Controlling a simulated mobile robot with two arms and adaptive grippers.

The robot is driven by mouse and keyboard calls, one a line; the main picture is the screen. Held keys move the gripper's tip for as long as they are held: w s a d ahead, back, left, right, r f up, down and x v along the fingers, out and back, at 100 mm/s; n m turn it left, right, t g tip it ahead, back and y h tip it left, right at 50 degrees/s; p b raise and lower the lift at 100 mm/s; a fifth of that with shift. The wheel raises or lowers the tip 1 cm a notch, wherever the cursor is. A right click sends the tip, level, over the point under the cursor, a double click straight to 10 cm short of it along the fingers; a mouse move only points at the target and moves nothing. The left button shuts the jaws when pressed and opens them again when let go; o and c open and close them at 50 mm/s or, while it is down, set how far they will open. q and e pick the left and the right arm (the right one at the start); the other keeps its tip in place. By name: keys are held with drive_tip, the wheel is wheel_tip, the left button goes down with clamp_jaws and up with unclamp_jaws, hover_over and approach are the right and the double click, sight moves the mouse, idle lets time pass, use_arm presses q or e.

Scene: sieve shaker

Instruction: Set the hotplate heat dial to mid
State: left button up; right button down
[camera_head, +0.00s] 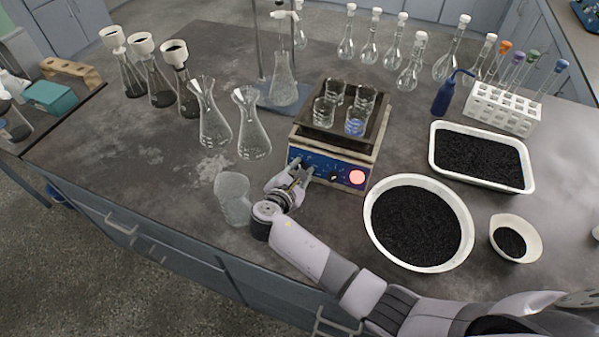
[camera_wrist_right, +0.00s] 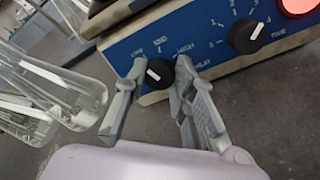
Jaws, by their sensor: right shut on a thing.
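The hotplate (camera_head: 345,150) stands on the bench with a blue front panel that faces my right arm. In the right wrist view, the black heat dial (camera_wrist_right: 160,73) sits on the panel (camera_wrist_right: 205,38) below the printed words LOW, MID and HIGH. Its white mark is on the left side of the knob, toward LOW rather than MID. My right gripper (camera_head: 300,176) is at the left part of the panel, and its fingers (camera_wrist_right: 150,85) are shut on the dial, one on each side. In the head view the gripper largely hides this dial. My left gripper is not in view.
A second dial (camera_wrist_right: 246,36) and a lit red button (camera_head: 356,177) are further right on the panel. Small beakers (camera_head: 335,93) stand on the hotplate. An empty beaker (camera_head: 232,198) stands close left of my gripper; a basin of black grains (camera_head: 456,259) is to the right.

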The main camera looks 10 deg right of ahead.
drive_tip(key=m+b, duration=0.1)
drive_tip(key=m, duration=0.2)
drive_tip(key=m+b, duration=0.1)
drive_tip(key=shift+f+m+b, duration=0.25)
drive_tip(key=shift+m+b, duration=0.05)
drive_tip(key=shift+r+m+b, duration=0.1)
drive_tip(key=shift+m+b, duration=0.8)
drive_tip(key=shift+m, duration=0.6)
drive_tip(key=c, duration=1.3)
unclamp_jaws()
drive_tip(key=shift+r, duration=0.1)
